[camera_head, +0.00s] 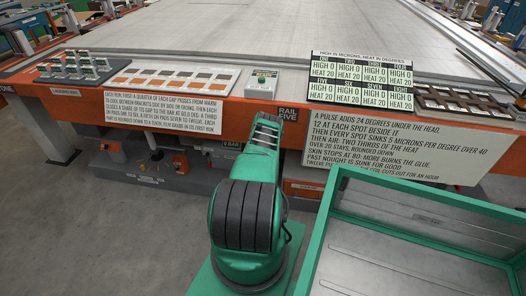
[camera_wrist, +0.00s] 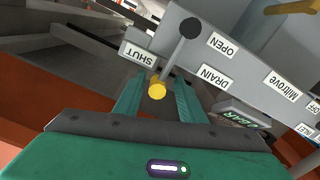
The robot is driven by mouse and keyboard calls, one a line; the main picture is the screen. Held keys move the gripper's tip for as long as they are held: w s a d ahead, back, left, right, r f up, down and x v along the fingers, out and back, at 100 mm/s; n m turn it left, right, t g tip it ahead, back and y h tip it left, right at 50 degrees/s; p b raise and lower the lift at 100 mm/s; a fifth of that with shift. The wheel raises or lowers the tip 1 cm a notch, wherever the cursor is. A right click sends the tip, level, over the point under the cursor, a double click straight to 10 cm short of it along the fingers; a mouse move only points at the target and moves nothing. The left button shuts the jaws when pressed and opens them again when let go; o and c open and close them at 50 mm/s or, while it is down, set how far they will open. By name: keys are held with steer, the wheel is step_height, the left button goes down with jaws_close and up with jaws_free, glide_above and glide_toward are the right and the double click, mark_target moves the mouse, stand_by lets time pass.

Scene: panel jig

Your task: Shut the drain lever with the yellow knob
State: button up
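In the wrist view the drain lever is a grey rod (camera_wrist: 177,58) running from a dark round pivot (camera_wrist: 190,28) on a grey plate to a yellow knob (camera_wrist: 157,91). The rod lies beside the SHUT label (camera_wrist: 138,53), away from the OPEN label (camera_wrist: 222,45); a DRAIN label (camera_wrist: 214,77) is on its other side. My gripper (camera_wrist: 158,97) is open, its two green fingers apart with the knob between them in the picture. Contact with the knob cannot be made out. In the head view, the gripper, lever and knob are hidden.
The grey plate (camera_wrist: 260,72) carries more labels. In the head view, an orange rail (camera_head: 235,112) edges the long table, holding a small green-button box (camera_head: 262,84) and signs. A green-rimmed bin (camera_head: 425,186) stands right of my arm. Pipework sits under the rail.

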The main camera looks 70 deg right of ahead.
steer(key=v, duration=0.7)
steer(key=shift+a, duration=0.25)
steer(key=shift+w, duration=0.1)
